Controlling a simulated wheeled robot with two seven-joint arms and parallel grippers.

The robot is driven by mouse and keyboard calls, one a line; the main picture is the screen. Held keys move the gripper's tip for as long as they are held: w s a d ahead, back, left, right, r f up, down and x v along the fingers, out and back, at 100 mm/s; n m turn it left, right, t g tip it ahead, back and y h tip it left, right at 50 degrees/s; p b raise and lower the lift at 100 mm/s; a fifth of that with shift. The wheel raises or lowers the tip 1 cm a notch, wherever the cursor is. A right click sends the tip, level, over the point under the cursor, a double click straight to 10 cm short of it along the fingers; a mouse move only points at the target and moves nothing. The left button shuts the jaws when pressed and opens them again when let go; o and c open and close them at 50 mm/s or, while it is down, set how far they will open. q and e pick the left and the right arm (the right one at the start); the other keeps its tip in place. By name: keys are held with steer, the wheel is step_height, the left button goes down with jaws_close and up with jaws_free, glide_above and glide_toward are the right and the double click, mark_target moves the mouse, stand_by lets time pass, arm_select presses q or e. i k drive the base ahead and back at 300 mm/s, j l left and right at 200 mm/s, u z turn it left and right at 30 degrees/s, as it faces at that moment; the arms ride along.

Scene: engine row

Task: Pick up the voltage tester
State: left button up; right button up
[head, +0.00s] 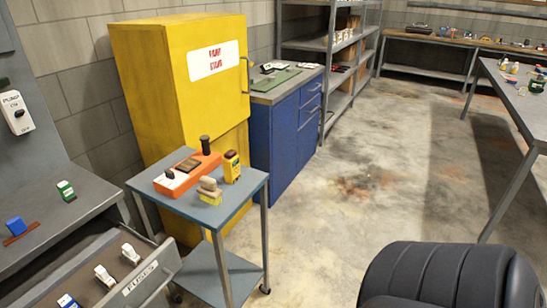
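A small yellow handheld device with a dark face (232,166) stands upright near the right back of the small grey-blue cart (248,184). It looks like the voltage tester, but its markings are too small to read. On the cart to its left lies an orange tool or case with a black upright handle (184,179). In front of the yellow device is a small stack of tan and grey blocks (209,191). Neither of my grippers is in view.
An open drawer labelled like "FUSES" (142,278) holds several small white items, left of the cart. A yellow cabinet (165,80) and blue cabinet (284,140) stand behind. A black padded seat (450,275) fills the lower right. The floor (365,190) between is clear.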

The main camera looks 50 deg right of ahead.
mark_target(231, 162)
steer(key=z, duration=1.2)
